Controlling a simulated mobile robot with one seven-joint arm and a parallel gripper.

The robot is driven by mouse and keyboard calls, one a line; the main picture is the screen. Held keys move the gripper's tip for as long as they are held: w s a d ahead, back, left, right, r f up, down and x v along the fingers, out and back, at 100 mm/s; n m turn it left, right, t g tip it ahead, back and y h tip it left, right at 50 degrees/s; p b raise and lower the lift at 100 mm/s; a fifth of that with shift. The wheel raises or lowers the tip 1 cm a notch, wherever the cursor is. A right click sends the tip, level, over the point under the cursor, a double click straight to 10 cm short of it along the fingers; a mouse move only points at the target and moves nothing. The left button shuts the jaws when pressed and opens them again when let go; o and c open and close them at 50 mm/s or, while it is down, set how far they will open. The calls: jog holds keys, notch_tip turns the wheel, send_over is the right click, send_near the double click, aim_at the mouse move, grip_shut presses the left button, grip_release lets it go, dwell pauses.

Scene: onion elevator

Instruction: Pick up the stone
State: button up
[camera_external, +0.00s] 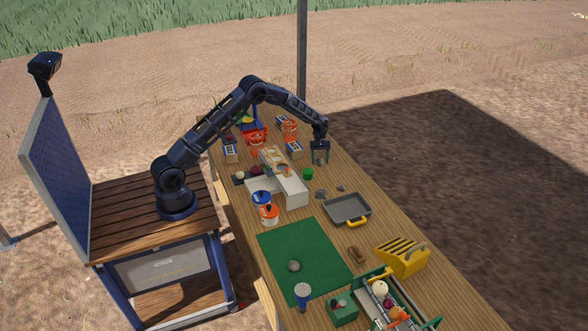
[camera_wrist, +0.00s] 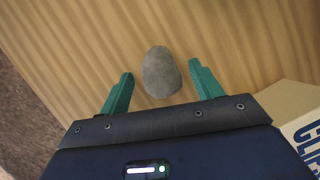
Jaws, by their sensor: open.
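A grey, rounded stone (camera_wrist: 161,74) lies on the wooden table in the wrist view. My gripper (camera_wrist: 160,68) is open, with one green finger to the left of the stone and one to the right. A gap shows on each side, and I see no contact. In the external view my gripper (camera_external: 320,158) points down over the far right part of the table.
A lettered carton (camera_wrist: 296,122) stands close by at lower right in the wrist view. In the external view, a green cup (camera_external: 307,174), a grey tray (camera_external: 347,209) and small grey pieces (camera_external: 320,194) are nearer the camera. Another grey round object (camera_external: 293,266) lies on the green mat (camera_external: 300,245).

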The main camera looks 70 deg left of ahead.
aim_at(320, 159)
jog(key=shift+c, duration=0.5)
jog(key=c, duration=1.1)
jog(key=shift+r, duration=0.1)
jog(key=shift+c, duration=0.2)
notch_tip(320, 159, up, 20)
jog(key=shift+f, duration=0.1)
jog(key=shift+d, duration=0.1)
